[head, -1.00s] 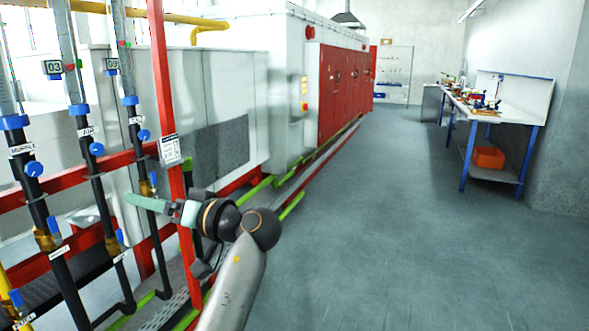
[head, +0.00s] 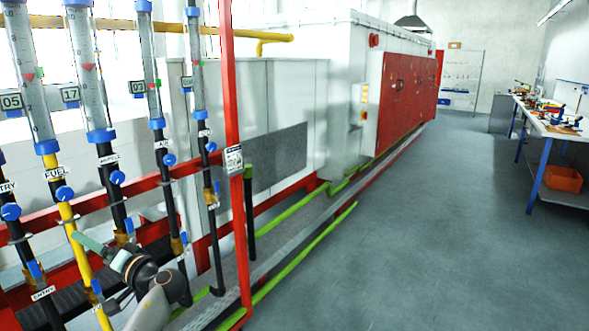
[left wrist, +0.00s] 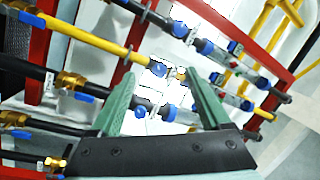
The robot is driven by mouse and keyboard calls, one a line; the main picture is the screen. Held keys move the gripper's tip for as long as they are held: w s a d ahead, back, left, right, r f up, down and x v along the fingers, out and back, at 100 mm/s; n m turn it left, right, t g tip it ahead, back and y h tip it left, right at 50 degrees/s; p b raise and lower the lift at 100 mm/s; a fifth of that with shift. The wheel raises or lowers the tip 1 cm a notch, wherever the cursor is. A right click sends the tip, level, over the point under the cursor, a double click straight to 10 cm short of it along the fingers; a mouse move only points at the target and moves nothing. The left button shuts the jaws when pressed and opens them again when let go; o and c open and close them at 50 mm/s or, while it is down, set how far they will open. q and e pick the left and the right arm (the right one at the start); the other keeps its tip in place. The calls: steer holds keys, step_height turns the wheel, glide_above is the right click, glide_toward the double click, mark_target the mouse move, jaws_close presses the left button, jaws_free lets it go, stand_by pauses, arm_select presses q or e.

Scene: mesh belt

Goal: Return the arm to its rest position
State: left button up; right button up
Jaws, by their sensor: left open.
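My left gripper (head: 86,241) is at the lower left of the head view, with its green fingers pointing left toward the pipes. In the left wrist view its two green fingers (left wrist: 159,77) are spread apart with nothing between them. Behind them are the yellow fuel pipe (left wrist: 92,37), black pipes and blue valve knobs. From the head view I cannot tell whether the gripper touches the yellow pipe (head: 78,235). My right gripper is not in view.
A red post (head: 231,120) and several flow tubes (head: 86,62) with blue valves stand close to my left arm. A long machine with red doors (head: 408,90) runs behind. The grey floor (head: 400,220) is clear; a workbench (head: 548,124) stands at right.

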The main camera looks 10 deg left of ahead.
arm_select(q)
steer(key=w+d+f+m+t+h, duration=0.65)
steer(key=w+t+h, duration=0.2)
steer(key=w, duration=0.35)
steer(key=w+d+t+h, duration=0.45)
steer(key=d+h, duration=0.55)
steer(key=d, duration=0.3)
steer(key=s+d+f+g+h, duration=0.1)
steer(key=s+d+f, duration=0.2)
steer(key=s+f, duration=0.35)
steer(key=s+d+f+m+g, duration=0.1)
steer(key=s+d+f, duration=0.35)
steer(key=f, duration=0.35)
steer(key=s+d+f+g+h, duration=0.1)
steer(key=s+d+f, duration=0.2)
steer(key=s+f, duration=0.4)
steer(key=s+d+f+g, duration=0.2)
steer(key=s+d+f, duration=0.1)
steer(key=s, duration=0.8)
steer(key=s+d+f+g+h, duration=0.1)
steer(key=s+d+f, duration=0.3)
steer(key=s, duration=0.7)
steer(key=shift+s+f+n+g, duration=0.2)
steer(key=shift+f+n+g, duration=0.3)
steer(key=shift+f, duration=0.4)
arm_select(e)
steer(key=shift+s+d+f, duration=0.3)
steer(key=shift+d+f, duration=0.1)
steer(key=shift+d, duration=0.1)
